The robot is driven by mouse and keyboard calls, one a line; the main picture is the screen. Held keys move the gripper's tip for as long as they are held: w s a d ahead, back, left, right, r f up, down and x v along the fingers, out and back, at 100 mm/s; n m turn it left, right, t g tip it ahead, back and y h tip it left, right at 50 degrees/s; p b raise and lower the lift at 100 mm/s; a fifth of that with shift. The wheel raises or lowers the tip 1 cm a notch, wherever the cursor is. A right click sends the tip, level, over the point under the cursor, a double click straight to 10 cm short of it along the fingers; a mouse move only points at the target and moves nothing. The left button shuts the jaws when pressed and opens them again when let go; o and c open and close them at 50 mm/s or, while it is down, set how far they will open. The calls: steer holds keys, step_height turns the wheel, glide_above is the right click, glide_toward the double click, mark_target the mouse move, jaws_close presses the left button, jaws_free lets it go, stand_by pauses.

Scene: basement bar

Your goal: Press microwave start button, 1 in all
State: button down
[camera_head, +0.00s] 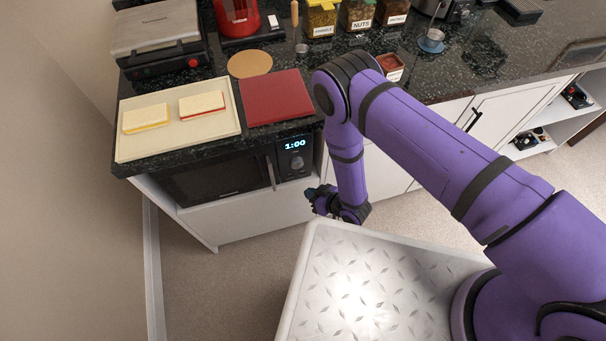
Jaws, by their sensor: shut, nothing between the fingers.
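The microwave (222,178) is built in under the dark counter at the left, with a dark door and a vertical handle (270,172) on the door's right side. Its control panel (296,165) is right of the handle, with a lit display (295,144) reading 1:00 and a round knob below it. The start button is too small to make out. My gripper (312,197) is shut and empty, below and a little right of the panel, apart from it. It is small and dark in this view, and its fingertips point left toward the cabinet front.
A cream board (205,144) with two sandwiches and a red board (276,97) lie on the counter (470,60) above the microwave. A sandwich press (158,38) and several jars stand behind. White cabinets (505,110) run right.

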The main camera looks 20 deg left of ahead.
mark_target(303, 174)
steer(key=shift+w+a, duration=0.45)
steer(key=shift+w, duration=0.3)
steer(key=shift+w+a, duration=0.45)
steer(key=shift+w, duration=0.25)
steer(key=shift+w+a, duration=0.1)
steer(key=shift+w, duration=0.05)
stand_by(1.0)
steer(key=shift+w+a, duration=0.1)
steer(key=shift+w, duration=0.1)
